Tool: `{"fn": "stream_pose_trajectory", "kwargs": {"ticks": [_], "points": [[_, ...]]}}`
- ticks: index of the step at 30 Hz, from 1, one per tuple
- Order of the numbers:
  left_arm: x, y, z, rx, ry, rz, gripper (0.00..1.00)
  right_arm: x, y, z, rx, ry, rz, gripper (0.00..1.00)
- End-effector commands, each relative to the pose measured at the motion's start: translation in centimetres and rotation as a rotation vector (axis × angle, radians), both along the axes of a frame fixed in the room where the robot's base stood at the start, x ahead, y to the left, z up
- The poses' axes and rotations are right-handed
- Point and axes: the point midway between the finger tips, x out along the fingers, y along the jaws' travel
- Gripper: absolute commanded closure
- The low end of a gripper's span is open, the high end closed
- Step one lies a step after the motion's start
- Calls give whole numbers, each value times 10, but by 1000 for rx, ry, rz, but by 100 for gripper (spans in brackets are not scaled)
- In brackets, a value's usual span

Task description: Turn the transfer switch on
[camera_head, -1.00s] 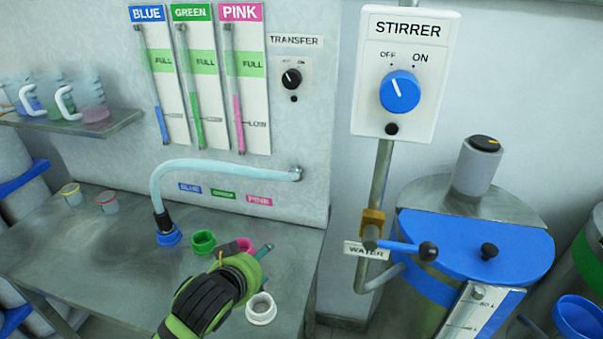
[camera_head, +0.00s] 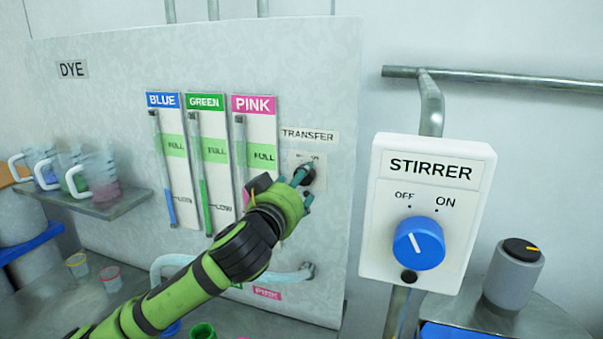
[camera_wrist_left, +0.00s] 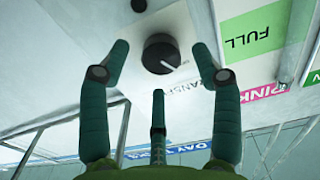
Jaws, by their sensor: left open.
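The transfer switch is a small black round knob (camera_wrist_left: 160,53) with a white pointer line, on a pale plate under the TRANSFER label (camera_head: 308,135). In the head view the knob (camera_head: 307,172) is partly hidden by my left gripper (camera_head: 303,190). My left gripper is in front of the plate with its fingers spread. In the left wrist view its open fingers (camera_wrist_left: 160,75) stand on either side of the knob, with a gap to it; I cannot tell how far they are from the panel. My right gripper is not in view.
A white STIRRER box (camera_head: 427,210) with a blue knob stands right of the panel. BLUE, GREEN and PINK gauges (camera_head: 210,160) are left of the switch. A pale hose (camera_head: 235,262) runs below my arm. Jugs (camera_head: 80,175) stand on a shelf at left.

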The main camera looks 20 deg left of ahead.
Motion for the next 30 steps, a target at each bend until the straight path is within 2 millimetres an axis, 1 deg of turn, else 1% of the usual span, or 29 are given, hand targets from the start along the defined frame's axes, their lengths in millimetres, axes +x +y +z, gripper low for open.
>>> {"fn": "stream_pose_trajectory", "kwargs": {"ticks": [1,6,10,15,17,18,19,20,30], "points": [[7,0,4,0,0,2,36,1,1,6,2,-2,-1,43],[19,-1,2,0,-1,1,36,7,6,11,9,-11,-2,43],[21,-1,0,0,-1,1,36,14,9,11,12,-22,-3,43],[21,-1,0,0,-1,0,36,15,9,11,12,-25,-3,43],[21,-1,0,0,-1,0,60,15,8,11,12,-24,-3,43],[21,-1,0,0,-1,0,76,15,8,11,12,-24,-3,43],[21,-1,0,0,-1,0,88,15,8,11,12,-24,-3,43],[21,-1,0,0,0,1,92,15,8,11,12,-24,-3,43],[21,-1,-2,22,2,1,92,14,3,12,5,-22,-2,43]]}}
